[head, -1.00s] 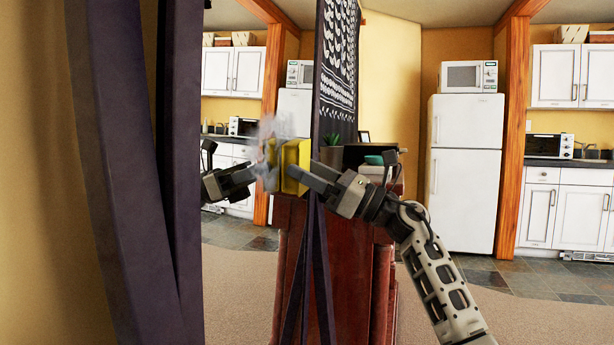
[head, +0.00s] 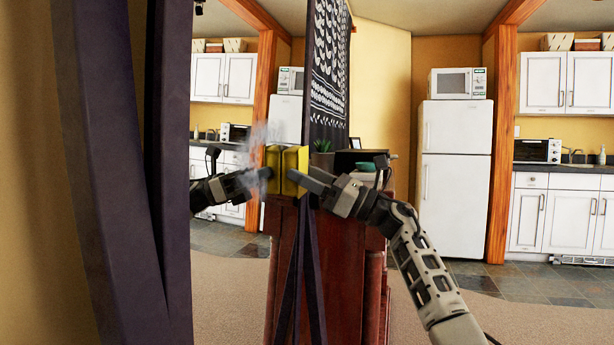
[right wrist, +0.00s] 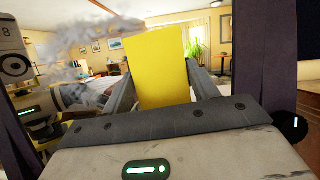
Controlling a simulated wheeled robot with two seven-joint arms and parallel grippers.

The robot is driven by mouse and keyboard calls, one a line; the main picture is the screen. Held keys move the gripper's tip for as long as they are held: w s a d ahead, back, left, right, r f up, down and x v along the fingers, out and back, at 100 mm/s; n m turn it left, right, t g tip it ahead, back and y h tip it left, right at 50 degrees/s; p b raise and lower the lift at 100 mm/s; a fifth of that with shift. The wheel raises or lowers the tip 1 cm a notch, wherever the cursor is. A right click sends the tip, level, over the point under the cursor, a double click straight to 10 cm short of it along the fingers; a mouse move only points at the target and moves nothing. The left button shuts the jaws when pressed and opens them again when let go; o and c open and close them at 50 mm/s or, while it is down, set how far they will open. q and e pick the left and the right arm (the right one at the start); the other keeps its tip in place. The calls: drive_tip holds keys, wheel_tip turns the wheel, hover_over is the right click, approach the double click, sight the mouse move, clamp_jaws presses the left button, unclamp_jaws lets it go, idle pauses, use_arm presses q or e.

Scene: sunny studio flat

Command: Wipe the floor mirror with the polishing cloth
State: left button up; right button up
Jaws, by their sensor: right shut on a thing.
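The floor mirror (head: 225,125) stands at the left of the head view, seen at a steep angle and reflecting the kitchen. A pale grey, cloudy smear (head: 255,178) marks its glass around the cloth's reflection; it also shows in the right wrist view (right wrist: 85,50). My right gripper (head: 304,179) is shut on the yellow polishing cloth (head: 297,160), a block-like pad that also fills the middle of the right wrist view (right wrist: 157,65). The cloth and its reflection nearly meet, so it is at or very close to the glass. The second arm in the mirror is a reflection; my left gripper is out of view.
A reddish wooden cabinet (head: 345,270) with a plant (head: 322,155) stands behind my right gripper. A white fridge (head: 455,180) stands further back. Carpet is open at the lower right.

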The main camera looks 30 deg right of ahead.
drive_tip(key=shift+s+r+p, duration=0.1)
drive_tip(key=shift+r+p, duration=0.65)
drive_tip(key=shift+r, duration=0.65)
drive_tip(key=shift+s+a+f+b, duration=0.2)
drive_tip(key=shift+s+a+b, duration=0.15)
drive_tip(key=shift+s+a, duration=0.25)
drive_tip(key=shift+s+a+r+b, duration=0.1)
drive_tip(key=shift+s+a+b, duration=0.1)
drive_tip(key=shift+s+a, duration=0.7)
drive_tip(key=shift+s+a+b, duration=0.15)
drive_tip(key=shift+s+a, duration=0.55)
drive_tip(key=shift+a, duration=0.4)
drive_tip(key=shift+s+a, duration=1.25)
drive_tip(key=shift+a, duration=0.1)
drive_tip(key=shift+s+a+p, duration=0.65)
drive_tip(key=shift+s+a, duration=0.5)
drive_tip(key=shift+a, duration=0.15)
